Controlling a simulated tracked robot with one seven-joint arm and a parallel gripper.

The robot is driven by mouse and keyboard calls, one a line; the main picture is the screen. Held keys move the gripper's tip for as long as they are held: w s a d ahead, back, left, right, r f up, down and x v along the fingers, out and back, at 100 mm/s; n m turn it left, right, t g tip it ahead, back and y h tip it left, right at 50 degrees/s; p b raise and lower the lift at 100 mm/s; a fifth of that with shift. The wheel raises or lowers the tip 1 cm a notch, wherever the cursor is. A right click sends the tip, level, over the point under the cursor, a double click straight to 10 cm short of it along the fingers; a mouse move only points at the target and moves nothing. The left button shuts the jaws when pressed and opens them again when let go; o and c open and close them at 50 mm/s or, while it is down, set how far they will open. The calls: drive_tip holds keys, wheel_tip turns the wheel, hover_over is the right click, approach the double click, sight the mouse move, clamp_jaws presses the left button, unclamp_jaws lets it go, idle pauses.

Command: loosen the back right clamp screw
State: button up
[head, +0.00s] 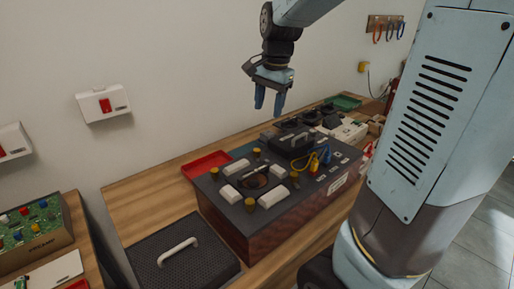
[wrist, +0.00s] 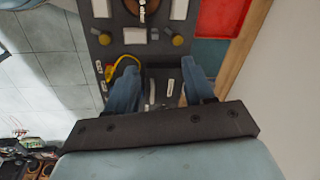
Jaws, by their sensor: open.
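The dark box-shaped device (head: 232,195) stands on the wooden bench, with white clamp blocks around a round opening on its top. Yellow knobs sit among the blocks. The back right clamp screw (head: 257,153) is the yellow knob on the wall side, near the black handled cover. In the wrist view it (wrist: 178,40) is ahead of the fingers, on the red tray's side. My gripper (head: 269,105) hangs well above the device, fingers pointing down, open and empty. In the wrist view its blue fingers (wrist: 158,72) are spread apart and touch nothing.
The black handled cover (head: 290,142) and yellow and blue cables (head: 320,160) rise from the device's right part. A red tray (head: 206,164) lies behind it by the wall. A dark mat with a white handle (head: 178,245) is at the left. The air around my gripper is clear.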

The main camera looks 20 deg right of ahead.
sight(257, 150)
drive_tip(key=w+f+m+g, duration=0.2)
drive_tip(key=w+f+m, duration=0.25)
drive_tip(key=w, duration=0.35)
drive_tip(key=shift+h, duration=0.4)
drive_tip(key=f, duration=1.4)
drive_tip(key=shift+a, duration=0.35)
clamp_jaws()
